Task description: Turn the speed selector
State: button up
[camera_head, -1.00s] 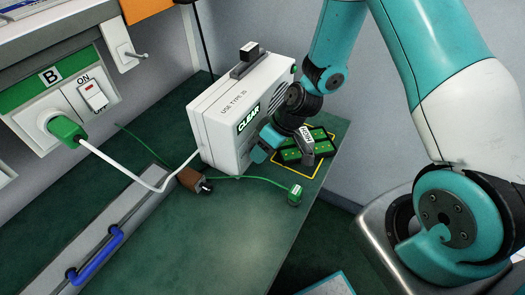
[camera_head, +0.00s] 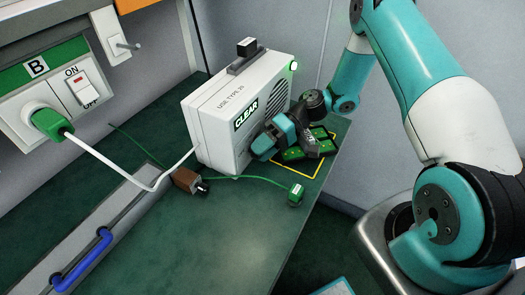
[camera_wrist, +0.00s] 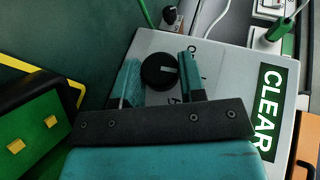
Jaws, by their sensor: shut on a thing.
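The speed selector (camera_wrist: 160,70) is a round dark knob with a light pointer mark, on the face of a white box machine. The machine (camera_head: 213,131) stands on the green bench with a green "CLEAR" sign and a grille; its face also shows in the wrist view (camera_wrist: 222,72). My gripper (camera_head: 258,150) is against the lower part of this face. In the wrist view its two teal fingers (camera_wrist: 160,78) stand on either side of the knob and are shut on it. The knob is hidden in the head view, and the scale marks beside it are partly covered.
The bench's front is clear.

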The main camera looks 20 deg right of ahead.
jog(key=shift+y, duration=0.4)
jog(key=o, duration=0.9)
jog(key=shift+r+p, duration=1.5)
jog(key=shift+r, duration=8.5)
